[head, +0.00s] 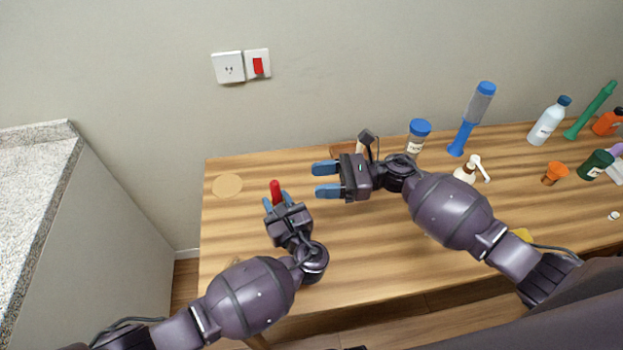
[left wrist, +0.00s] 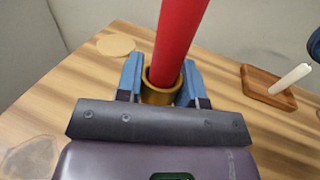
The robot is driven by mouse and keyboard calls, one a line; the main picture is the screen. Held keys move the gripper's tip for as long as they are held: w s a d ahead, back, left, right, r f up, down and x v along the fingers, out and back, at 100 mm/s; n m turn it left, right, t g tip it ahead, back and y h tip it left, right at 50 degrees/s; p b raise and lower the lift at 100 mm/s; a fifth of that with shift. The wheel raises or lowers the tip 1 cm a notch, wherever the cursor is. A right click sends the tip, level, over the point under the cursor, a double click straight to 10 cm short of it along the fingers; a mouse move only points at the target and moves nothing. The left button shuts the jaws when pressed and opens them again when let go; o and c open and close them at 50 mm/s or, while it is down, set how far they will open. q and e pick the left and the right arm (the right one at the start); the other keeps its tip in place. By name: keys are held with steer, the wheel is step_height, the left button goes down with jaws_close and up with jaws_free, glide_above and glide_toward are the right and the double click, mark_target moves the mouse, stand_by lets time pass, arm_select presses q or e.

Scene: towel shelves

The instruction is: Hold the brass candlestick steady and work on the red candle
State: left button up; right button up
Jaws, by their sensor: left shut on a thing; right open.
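A red candle (head: 275,188) stands at the left part of the table. In the left wrist view the red candle (left wrist: 180,42) rises from the cup of the brass candlestick (left wrist: 160,93). My left gripper (head: 277,202) is shut on the candlestick, with one blue finger on each side of the cup. The candlestick's lower part is hidden by the gripper. My right gripper (head: 320,180) is open and empty. Its blue fingers point left, to the right of the red candle and apart from it.
A wooden tray (left wrist: 258,90) with a white candle (left wrist: 290,78) lies behind my right gripper. A pale round disc (head: 227,186) lies at the table's far left. Several bottles, including a blue-capped jar (head: 416,140) and a pump bottle (head: 465,172), stand right. The wall closes off the back.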

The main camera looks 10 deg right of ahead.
stand_by(0.3)
arm_select(q)
steer(key=o, duration=1.1)
